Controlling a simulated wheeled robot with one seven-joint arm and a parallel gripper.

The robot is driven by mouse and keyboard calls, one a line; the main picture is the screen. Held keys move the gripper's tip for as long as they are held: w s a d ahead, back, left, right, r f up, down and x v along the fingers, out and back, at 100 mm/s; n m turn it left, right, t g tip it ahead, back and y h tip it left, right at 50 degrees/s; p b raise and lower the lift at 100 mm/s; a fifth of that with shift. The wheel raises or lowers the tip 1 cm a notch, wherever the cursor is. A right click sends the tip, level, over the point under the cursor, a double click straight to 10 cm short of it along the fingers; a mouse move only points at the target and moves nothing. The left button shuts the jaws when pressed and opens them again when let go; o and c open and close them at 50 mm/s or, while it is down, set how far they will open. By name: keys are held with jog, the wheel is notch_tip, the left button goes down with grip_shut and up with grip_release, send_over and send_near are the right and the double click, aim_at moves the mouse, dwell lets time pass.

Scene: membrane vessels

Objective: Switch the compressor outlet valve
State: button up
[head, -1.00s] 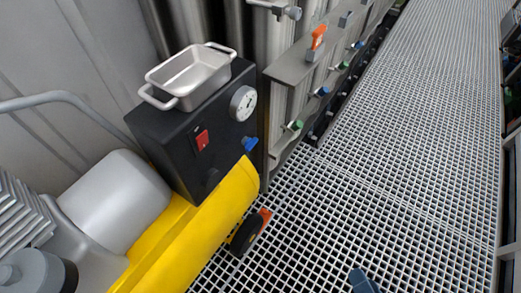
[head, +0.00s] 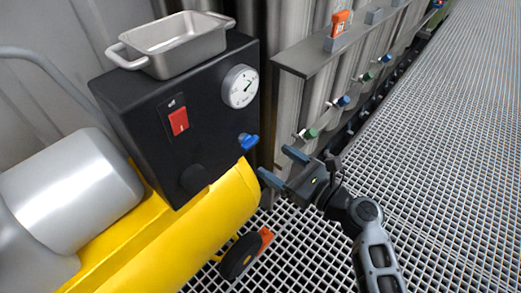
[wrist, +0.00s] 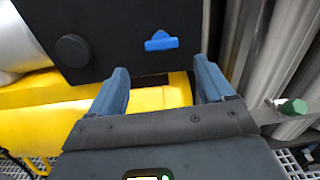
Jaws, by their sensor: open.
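The compressor has a black control box (head: 160,120) on a yellow tank (head: 200,232). A blue valve handle (head: 248,141), which I take to be the outlet valve, sits low on the right of the box's front face. In the wrist view the blue handle (wrist: 161,41) lies roughly level, ahead of and between the fingers. My gripper (head: 283,167) is open and empty, a short way to the right of and below the handle, not touching it. In the wrist view my gripper (wrist: 160,88) has its two blue fingers spread over the yellow tank.
A metal tray (head: 172,42) rests on the box. A gauge (head: 240,86), a red switch (head: 179,121) and a black knob (head: 194,179) are on its face. A rack of green and blue valves (head: 310,133) stands to the right. Grating floor (head: 430,150) is clear.

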aim_at(252, 143)
jog(key=x, duration=0.2)
jog(key=b+x, duration=0.1)
jog(key=x, duration=0.5)
jog(key=shift+w+a+r+b, duration=0.1)
jog(key=shift+w+r+b, duration=0.2)
jog(key=shift+r, duration=0.05)
jog(key=shift+c, duration=0.3)
jog(key=c, duration=1)
